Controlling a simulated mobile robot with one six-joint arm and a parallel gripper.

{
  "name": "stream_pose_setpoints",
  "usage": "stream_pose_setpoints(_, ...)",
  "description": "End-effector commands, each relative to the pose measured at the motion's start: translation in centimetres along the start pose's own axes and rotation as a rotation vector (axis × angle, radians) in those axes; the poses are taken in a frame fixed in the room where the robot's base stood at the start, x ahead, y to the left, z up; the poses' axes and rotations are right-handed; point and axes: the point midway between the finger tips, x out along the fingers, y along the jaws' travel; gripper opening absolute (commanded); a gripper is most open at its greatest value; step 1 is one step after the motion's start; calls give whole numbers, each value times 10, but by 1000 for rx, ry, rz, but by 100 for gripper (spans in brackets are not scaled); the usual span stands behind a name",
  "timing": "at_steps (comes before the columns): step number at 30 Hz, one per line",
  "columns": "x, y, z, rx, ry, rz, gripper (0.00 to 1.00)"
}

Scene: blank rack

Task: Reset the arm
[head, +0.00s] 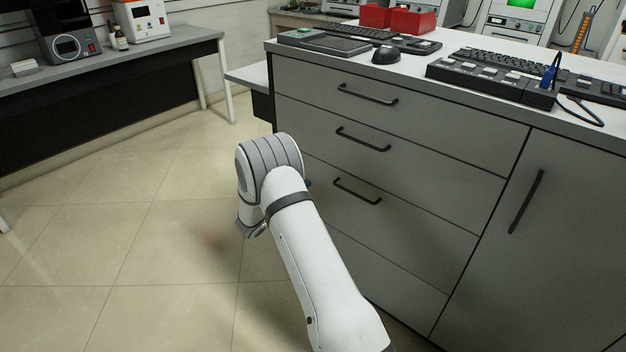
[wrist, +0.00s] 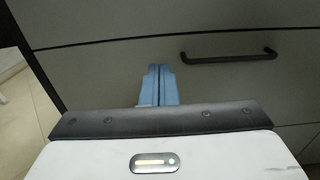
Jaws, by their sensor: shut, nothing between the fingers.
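My gripper shows in the wrist view as two blue fingers (wrist: 160,86) closed together with nothing between them. They point at a grey drawer front, to the left of a black bar handle (wrist: 228,56), and I see no contact with the handle. In the head view my white arm reaches forward and bends down beside the cabinet's drawers; the fingers are almost wholly hidden there behind the arm.
A grey cabinet (head: 420,155) with drawers and black handles stands close on the right. Its top holds a mouse (head: 386,55), keyboards and a power strip (head: 490,79). A bench (head: 130,60) with devices stands at the back left. The tiled floor (head: 100,240) on the left is clear.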

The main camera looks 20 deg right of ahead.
Motion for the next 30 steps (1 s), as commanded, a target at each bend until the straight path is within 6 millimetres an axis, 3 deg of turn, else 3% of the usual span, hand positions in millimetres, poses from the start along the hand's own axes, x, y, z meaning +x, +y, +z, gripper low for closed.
stream_pose_setpoints(3, -29, 1, 2, -1, 1, 3, 0)
stream_pose_setpoints(9, -61, 1, 1, 0, 0, 2, 0)
stream_pose_setpoints(16, -72, 0, 0, 1, 1, -1, 0)
stream_pose_setpoints(19, -70, -5, 11, 17, 12, -21, 0)
stream_pose_setpoints(23, -65, -30, 51, 93, 68, -113, 0)
stream_pose_setpoints(30, -72, -115, 149, 367, 259, -402, 0)
